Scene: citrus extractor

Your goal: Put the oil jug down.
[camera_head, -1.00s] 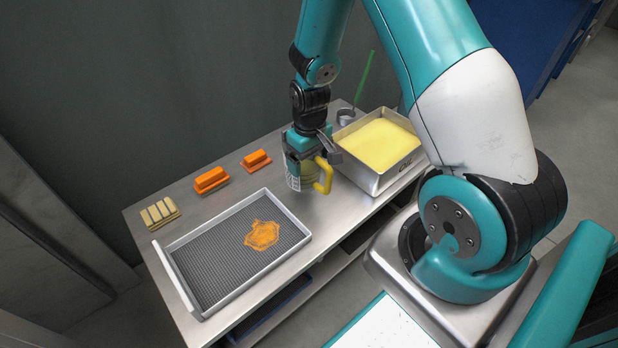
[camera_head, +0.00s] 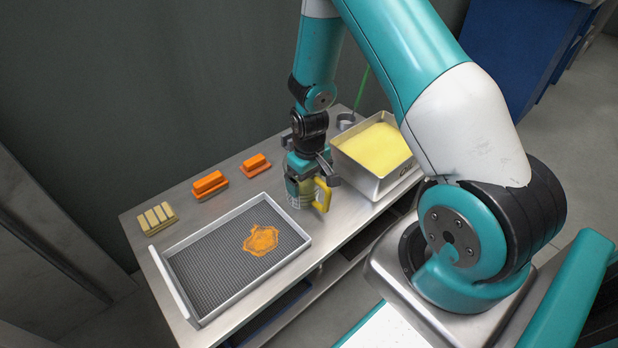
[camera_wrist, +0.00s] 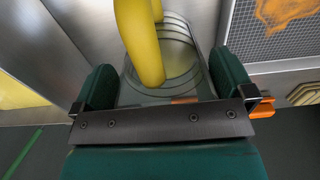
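The oil jug (camera_head: 297,194) is a clear container with a yellow handle (camera_head: 323,196). It is upright at the metal table, between the mesh tray and the steel pan. My gripper (camera_head: 309,174) is above it, with its fingers on either side of its upper part. In the wrist view the teal fingers (camera_wrist: 165,88) lie close against both sides of the jug, with the yellow handle (camera_wrist: 140,40) between them. Whether its base touches the tabletop is unclear.
The mesh tray (camera_head: 190,297) with an orange patch is left of the jug. The steel pan (camera_head: 356,176) of yellow liquid is close on the right. Orange blocks (camera_head: 210,183) (camera_head: 256,162) and a yellow striped block (camera_head: 157,217) line the back. Bare table (camera_head: 268,188) lies behind the jug.

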